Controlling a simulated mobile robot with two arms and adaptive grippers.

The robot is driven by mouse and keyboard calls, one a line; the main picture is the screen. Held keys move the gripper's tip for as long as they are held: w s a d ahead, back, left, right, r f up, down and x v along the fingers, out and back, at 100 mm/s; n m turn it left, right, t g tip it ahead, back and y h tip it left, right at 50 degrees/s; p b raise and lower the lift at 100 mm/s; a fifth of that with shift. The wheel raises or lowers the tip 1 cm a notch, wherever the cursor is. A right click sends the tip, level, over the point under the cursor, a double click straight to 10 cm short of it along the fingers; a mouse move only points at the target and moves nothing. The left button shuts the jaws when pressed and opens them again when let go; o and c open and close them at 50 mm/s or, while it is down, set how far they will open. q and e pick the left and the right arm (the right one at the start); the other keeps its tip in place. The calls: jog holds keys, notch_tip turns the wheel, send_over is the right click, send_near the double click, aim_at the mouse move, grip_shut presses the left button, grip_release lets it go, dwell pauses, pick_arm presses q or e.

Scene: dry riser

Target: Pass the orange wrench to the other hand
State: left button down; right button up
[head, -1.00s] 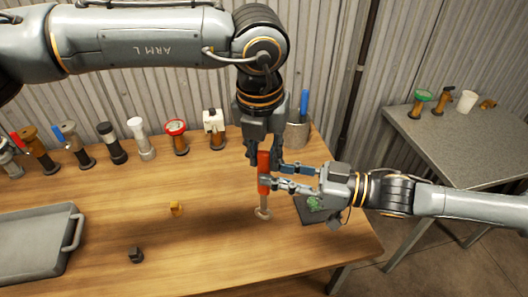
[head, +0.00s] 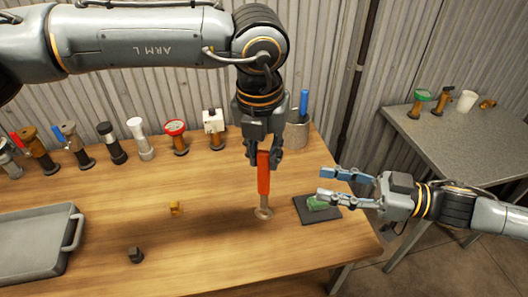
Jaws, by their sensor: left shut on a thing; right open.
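The orange wrench (head: 263,185) hangs upright, its orange handle at the top and its metal ring end pointing down over the wooden table. My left gripper (head: 263,157) comes down from above and is shut on the top of the wrench's handle. My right gripper (head: 335,184) is open and empty, to the right of the wrench and apart from it, above the dark mat. I cannot tell whether the wrench's lower end touches the table.
A dark mat (head: 331,214) with a green item (head: 318,203) lies near the table's right edge. A grey tray (head: 30,250) is at left. Several valves line the back beside a metal canister (head: 297,133). A small yellow piece (head: 176,208) and a dark piece (head: 136,255) lie in front.

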jog(key=w+d+f+m+t+h, duration=0.2)
jog(key=w+d+f+t+h, duration=0.3)
jog(key=w+f, duration=0.4)
jog(key=w+d+f+m+t+h, duration=0.2)
jog(key=w+d+f+t+h, duration=0.1)
jog(key=w+d+f, duration=0.55)
jog(key=s+d+f+m+g+h, duration=0.1)
jog(key=d+f+m+h, duration=0.25)
jog(key=d+f, duration=0.5)
jog(key=s+d+f+m+h, duration=0.15)
jog(key=d+f+h, duration=0.35)
jog(key=f, duration=0.6)
jog(key=s+f+m+g+h, duration=0.2)
jog(key=s+f+g, duration=0.3)
jog(key=s+f, duration=1.35)
jog(key=s+a+f+g, duration=0.2)
jog(key=s+a+f, duration=0.2)
jog(key=s, duration=0.6)
jog(key=s+a+f+m+g, duration=0.1)
jog(key=s+a+f, duration=0.4)
jog(key=s, duration=0.5)
jog(key=s+a+f+g+y, duration=0.1)
jog(key=s+a+f+g, duration=0.2)
jog(key=s+a, duration=0.5)
jog(key=s+f, duration=0.1)
jog(key=s, duration=0.2)
jog(key=shift+f, duration=0.15)
jog(key=shift+s, duration=0.1)
